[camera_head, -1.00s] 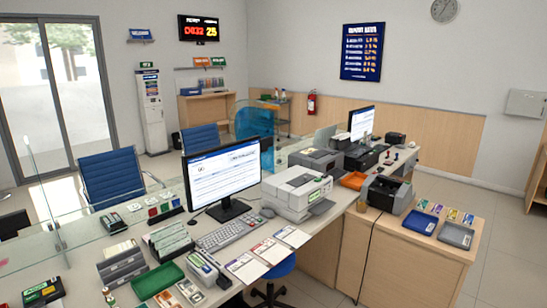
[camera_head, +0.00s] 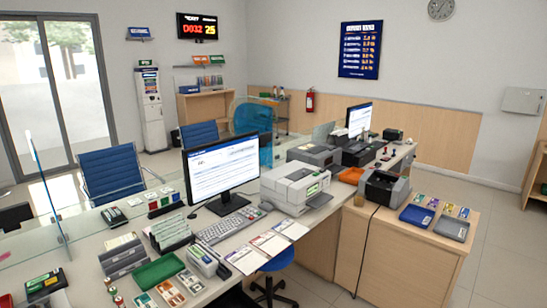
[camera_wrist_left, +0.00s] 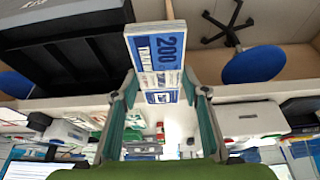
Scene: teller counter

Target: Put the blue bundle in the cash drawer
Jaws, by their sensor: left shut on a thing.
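The blue bundle (camera_wrist_left: 154,50), a banded stack of notes marked 200, shows at the upper middle of the left wrist view. My left gripper (camera_wrist_left: 160,84) is shut on it, one finger on each side, and the bundle sticks out beyond the fingertips. A black box-like unit with a dark recess (camera_wrist_left: 62,55), which looks like the cash drawer, lies to the left of the bundle in that view. The bundle appears apart from it, though the depth between them is hard to tell. Neither gripper shows in the head view, and my right gripper is in no view.
The counter holds a monitor (camera_head: 222,167), keyboard (camera_head: 229,224), printer (camera_head: 295,188) and green tray (camera_head: 159,271). A side cabinet carries a note counter (camera_head: 385,189), a blue tray (camera_head: 416,215) and a grey tray (camera_head: 452,229). A blue stool (camera_head: 279,262) stands behind the counter.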

